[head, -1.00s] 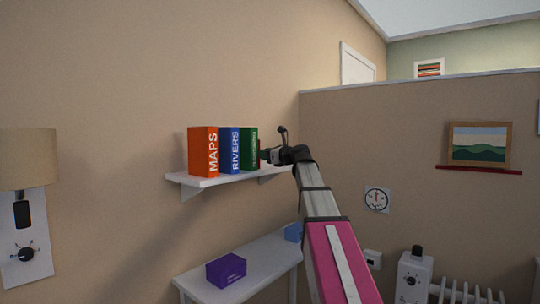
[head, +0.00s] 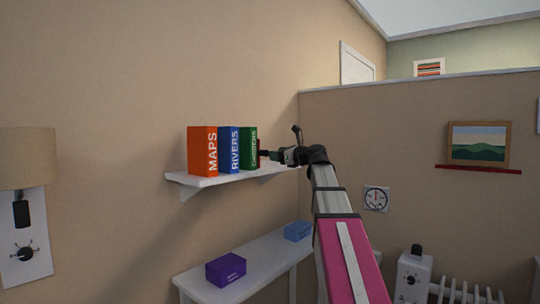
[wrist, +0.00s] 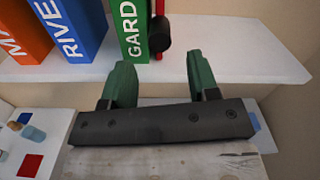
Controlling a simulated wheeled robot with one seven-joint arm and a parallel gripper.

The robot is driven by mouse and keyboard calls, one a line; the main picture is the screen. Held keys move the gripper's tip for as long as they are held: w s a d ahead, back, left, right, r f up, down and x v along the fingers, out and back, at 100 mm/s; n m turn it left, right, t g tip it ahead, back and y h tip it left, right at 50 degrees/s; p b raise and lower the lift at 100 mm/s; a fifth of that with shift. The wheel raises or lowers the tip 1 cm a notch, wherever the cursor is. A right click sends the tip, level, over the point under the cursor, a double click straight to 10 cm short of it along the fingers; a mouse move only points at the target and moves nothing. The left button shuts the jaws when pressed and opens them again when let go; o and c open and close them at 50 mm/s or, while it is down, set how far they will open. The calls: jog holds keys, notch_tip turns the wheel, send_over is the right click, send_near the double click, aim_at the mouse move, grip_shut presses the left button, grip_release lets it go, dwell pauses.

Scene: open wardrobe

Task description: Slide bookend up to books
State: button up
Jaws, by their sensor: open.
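Three upright books stand side by side on the wall shelf (head: 200,180): orange MAPS (head: 203,151), blue RIVERS (head: 229,150) and a green book (head: 248,149). The red bookend (head: 263,147) stands just right of the green book. In the wrist view the bookend (wrist: 158,54) shows as a narrow red edge with a black knob (wrist: 160,33), close beside the green book (wrist: 132,35); I cannot tell whether they touch. My gripper (wrist: 160,78) is open and empty, its green fingers apart in front of the shelf edge, with the knob beyond the gap between them.
A lower white table (head: 250,262) holds a purple box (head: 226,270) and a blue box (head: 298,231). The shelf right of the bookend is clear in the wrist view (wrist: 235,50). A partition wall (head: 400,130) stands to the right.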

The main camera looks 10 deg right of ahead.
jog(key=shift+v, duration=2)
jog(key=s+a+f+n+g+h, duration=0.15)
jog(key=f+n, duration=0.25)
jog(key=f, duration=0.9)
jog(key=s+a+f+n+g+h, duration=0.1)
jog(key=a+f+n+g+h, duration=0.2)
jog(key=f, duration=1)
jog(key=s+a+f+n+g+h, duration=0.15)
jog(key=f+n, duration=0.25)
jog(key=f, duration=0.8)
jog(key=s+f+n+g+h, duration=0.2)
jog(key=s+f+n, duration=0.3)
jog(key=f, duration=0.4)
jog(key=s+f+n+g+h, duration=0.2)
jog(key=s+f+n+g, duration=0.1)
jog(key=s+f, duration=0.4)
jog(key=s+d+f+n+g+h, duration=0.1)
jog(key=s+f+n+g, duration=0.1)
jog(key=s+f+n, duration=0.4)
notch_tip(320, 180, down, 6)
jog(key=shift+s+r+n+g+h, duration=0.1)
jog(key=shift+s+n+g+h, duration=0.2)
jog(key=shift+h, duration=0.1)
